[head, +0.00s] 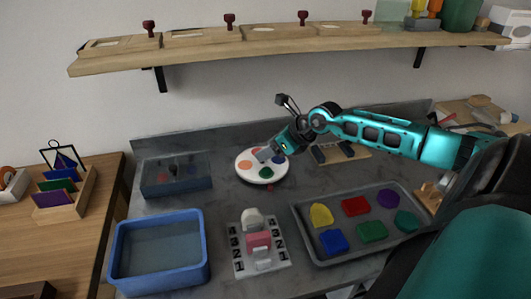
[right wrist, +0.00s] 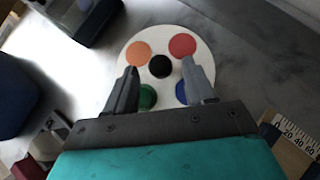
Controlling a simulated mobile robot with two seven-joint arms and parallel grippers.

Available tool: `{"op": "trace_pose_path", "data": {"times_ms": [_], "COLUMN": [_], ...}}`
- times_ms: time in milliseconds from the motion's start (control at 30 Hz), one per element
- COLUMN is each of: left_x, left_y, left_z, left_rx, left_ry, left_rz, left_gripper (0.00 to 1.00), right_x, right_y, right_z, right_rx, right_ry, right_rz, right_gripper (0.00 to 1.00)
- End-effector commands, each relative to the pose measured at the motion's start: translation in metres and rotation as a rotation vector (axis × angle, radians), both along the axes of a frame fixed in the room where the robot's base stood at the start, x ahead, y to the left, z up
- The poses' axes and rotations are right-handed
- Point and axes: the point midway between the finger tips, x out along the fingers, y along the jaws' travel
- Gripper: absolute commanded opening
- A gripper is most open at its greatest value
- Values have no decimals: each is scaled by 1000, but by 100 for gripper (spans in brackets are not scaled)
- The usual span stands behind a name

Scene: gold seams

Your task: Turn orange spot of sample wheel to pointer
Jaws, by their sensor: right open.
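The sample wheel is a white disc (head: 243,177) on the grey worktop, and it fills the middle of the right wrist view (right wrist: 205,55). It has a black centre hub (right wrist: 160,66) and coloured spots. The orange spot (head: 246,165) is on the left of the wheel in the head view and upper left in the right wrist view (right wrist: 138,53). A small red mark (head: 270,187) at the wheel's front edge may be the pointer. My right gripper (right wrist: 158,66) is open over the wheel, with its fingers either side of the hub; contact is unclear. My left gripper is out of view.
A clear lidded box (head: 177,175) stands left of the wheel. A blue bin (head: 115,262), a numbered board (head: 238,262) and a grey tray (head: 312,250) of coloured pieces lie in front. A wooden shelf (head: 200,52) hangs above at the back.

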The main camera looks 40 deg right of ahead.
Motion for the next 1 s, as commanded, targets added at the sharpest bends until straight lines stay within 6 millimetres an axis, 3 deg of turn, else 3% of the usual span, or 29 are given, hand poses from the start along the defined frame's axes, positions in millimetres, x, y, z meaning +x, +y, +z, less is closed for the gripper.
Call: {"op": "trace_pose_path", "data": {"times_ms": [233, 567, 1000], "left_x": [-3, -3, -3], "left_y": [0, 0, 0], "left_z": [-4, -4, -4], "left_rx": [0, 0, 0], "left_ry": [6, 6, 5], "left_rz": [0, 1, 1], "left_gripper": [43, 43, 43], "right_x": [12, 14, 14], "right_y": [4, 4, 4], "right_z": [-14, -15, -15], "right_rx": [1, 0, 0], "right_ry": [0, 1, 1], "right_rz": [-1, 1, 1], "right_gripper": [54, 54, 13]}}
